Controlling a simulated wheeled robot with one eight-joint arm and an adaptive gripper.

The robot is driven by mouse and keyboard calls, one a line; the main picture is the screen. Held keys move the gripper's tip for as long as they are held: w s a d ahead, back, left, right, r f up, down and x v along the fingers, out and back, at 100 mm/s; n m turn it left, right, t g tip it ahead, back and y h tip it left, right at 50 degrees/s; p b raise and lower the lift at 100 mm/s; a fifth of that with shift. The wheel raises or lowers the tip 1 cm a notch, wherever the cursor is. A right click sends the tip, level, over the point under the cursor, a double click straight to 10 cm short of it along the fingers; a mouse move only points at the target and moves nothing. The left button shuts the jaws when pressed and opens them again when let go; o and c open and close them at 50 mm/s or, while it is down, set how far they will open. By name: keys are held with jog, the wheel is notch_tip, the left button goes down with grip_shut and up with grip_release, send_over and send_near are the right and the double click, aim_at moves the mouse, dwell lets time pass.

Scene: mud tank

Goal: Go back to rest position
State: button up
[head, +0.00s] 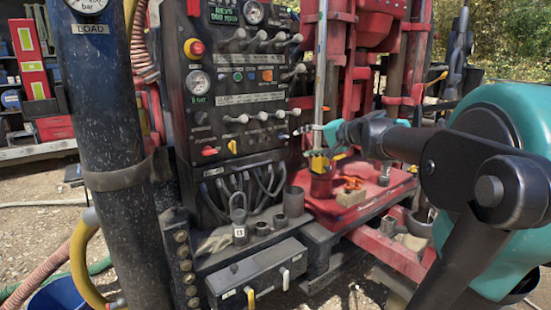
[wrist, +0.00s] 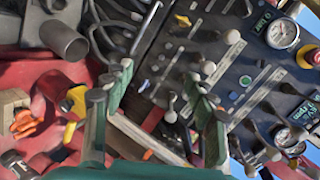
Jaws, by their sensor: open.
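My gripper (head: 318,140) is open, at the end of my black and teal arm reaching in from the right in the head view. It is in front of the right edge of the black control panel (head: 232,100), above a red cup (head: 321,184) with yellow-handled tools in it. In the wrist view, its two green-padded fingers (wrist: 165,85) are spread apart with nothing gripped between them. The panel's levers show beyond the fingers. I cannot tell how far the fingertips are from the panel.
A red tray (head: 385,191) holds orange clips (head: 352,183) and a wooden block (head: 350,197). A grey metal cup (head: 293,201) and a padlock (head: 238,212) sit on the ledge left of it. A thick black post (head: 100,130) stands at left. A red frame rises behind my arm.

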jog(key=s+d+f+n+g+h, duration=0.2)
jog(key=s+f, duration=0.6)
jog(key=f, duration=0.4)
jog(key=s+d+f+n+g+h, duration=0.2)
jog(key=s+d+f+h, duration=0.2)
jog(key=s+f, duration=0.5)
jog(key=s+d+f+n+g+h, duration=0.1)
jog(key=s+d+f+n+h, duration=0.1)
jog(key=s+f, duration=0.7)
notch_tip(320, 180, down, 6)
jog(key=shift+d+f+g+h, duration=0.15)
jog(key=shift+d+g+h, duration=0.25)
jog(key=shift+d+h, duration=0.25)
